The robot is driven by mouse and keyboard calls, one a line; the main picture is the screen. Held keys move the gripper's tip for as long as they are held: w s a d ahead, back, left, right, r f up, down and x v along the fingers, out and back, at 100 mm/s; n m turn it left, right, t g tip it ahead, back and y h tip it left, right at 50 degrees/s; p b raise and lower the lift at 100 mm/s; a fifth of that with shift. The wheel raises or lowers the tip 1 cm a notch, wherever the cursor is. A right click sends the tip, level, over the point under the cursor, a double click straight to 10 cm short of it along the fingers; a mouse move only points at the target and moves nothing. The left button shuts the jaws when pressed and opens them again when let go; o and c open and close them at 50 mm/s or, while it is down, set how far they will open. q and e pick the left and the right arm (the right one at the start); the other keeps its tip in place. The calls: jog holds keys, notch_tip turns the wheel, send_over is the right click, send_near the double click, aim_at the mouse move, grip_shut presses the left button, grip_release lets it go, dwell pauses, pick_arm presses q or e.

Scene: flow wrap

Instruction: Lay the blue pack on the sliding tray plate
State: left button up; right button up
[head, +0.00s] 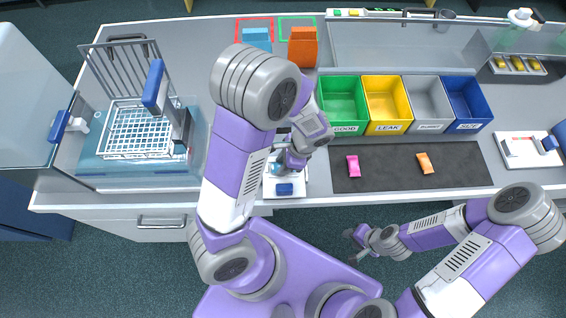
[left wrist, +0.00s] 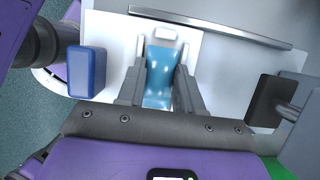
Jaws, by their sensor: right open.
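The light-blue pack (left wrist: 158,78) sits between the two fingers of my left gripper (left wrist: 160,85) in the left wrist view, with a finger close against each side. In the head view my left gripper (head: 281,166) is low over the white sliding tray plate (head: 270,190), and the pack (head: 276,169) shows only as a small light-blue patch. The plate has a dark-blue block (head: 284,189) at its front. Whether the pack touches the plate is hidden. My right gripper (head: 356,246) is open and empty, over the floor in front of the counter.
A dark mat (head: 392,167) carries a pink pack (head: 353,166) and an orange pack (head: 425,163). Behind it stand green, yellow, grey and blue bins (head: 386,127). A wire basket (head: 137,130) is at left. Blue (head: 257,36) and orange (head: 303,47) boxes stand at the back.

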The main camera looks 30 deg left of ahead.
pick_arm(q)
jog(key=o, duration=0.3)
jog(key=shift+o, duration=0.2)
jog(key=shift+r, duration=0.1)
jog(key=p+v, duration=0.3)
jog(key=v, duration=0.9)
